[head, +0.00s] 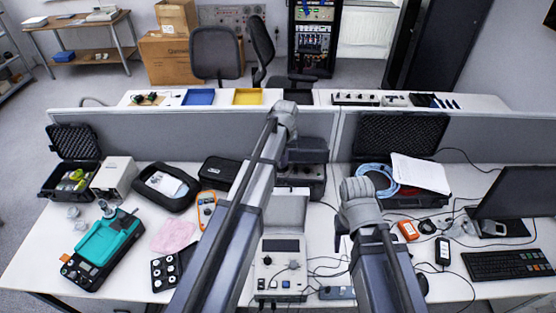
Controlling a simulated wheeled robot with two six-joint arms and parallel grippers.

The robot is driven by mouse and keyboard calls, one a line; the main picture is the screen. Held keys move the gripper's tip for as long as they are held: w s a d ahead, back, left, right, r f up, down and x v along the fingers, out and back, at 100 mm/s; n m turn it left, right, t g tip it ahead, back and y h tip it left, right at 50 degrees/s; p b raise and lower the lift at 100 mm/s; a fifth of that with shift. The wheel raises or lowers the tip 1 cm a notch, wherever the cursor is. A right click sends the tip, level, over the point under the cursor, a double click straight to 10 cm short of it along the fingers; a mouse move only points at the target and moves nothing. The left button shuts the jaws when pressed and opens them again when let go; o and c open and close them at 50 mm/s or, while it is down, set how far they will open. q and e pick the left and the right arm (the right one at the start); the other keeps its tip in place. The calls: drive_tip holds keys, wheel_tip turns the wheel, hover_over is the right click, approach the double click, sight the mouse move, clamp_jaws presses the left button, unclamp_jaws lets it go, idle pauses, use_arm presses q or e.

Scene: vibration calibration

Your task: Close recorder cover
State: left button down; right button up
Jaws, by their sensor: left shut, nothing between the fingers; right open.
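A dark box-like instrument (312,182) stands mid-table against the partition, with a dark upright panel (308,152) above it. It may be the recorder with its cover raised, but I cannot tell for sure. My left arm crosses in front of it and hides its left part. My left gripper (288,120) is at the far end of that arm, near the upper left of the panel, shut and empty. My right gripper (361,198) is nearer and lower, right of the instrument, open and empty. The fingertips of both are hard to make out.
An open foam-lined case (402,136) with blue cable (375,176) and papers (421,172) lies to the right. A grey control box (281,246) with cables stands between my arms. A teal device (104,238) is at left. A grey partition (190,124) runs behind.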

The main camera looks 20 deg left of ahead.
use_arm(q)
wheel_tip(320, 180, down, 10)
drive_tip(key=w+a+b, duration=0.1)
drive_tip(key=w+b, duration=0.1)
drive_tip(key=b, duration=0.9)
drive_tip(key=s, duration=0.1)
drive_tip(key=s+r+p, duration=0.1)
drive_tip(key=s+d+r+p, duration=0.1)
drive_tip(key=s, duration=0.1)
drive_tip(key=shift+s, duration=0.1)
use_arm(e)
wheel_tip(320, 180, down, 8)
drive_tip(key=shift+w, duration=0.2)
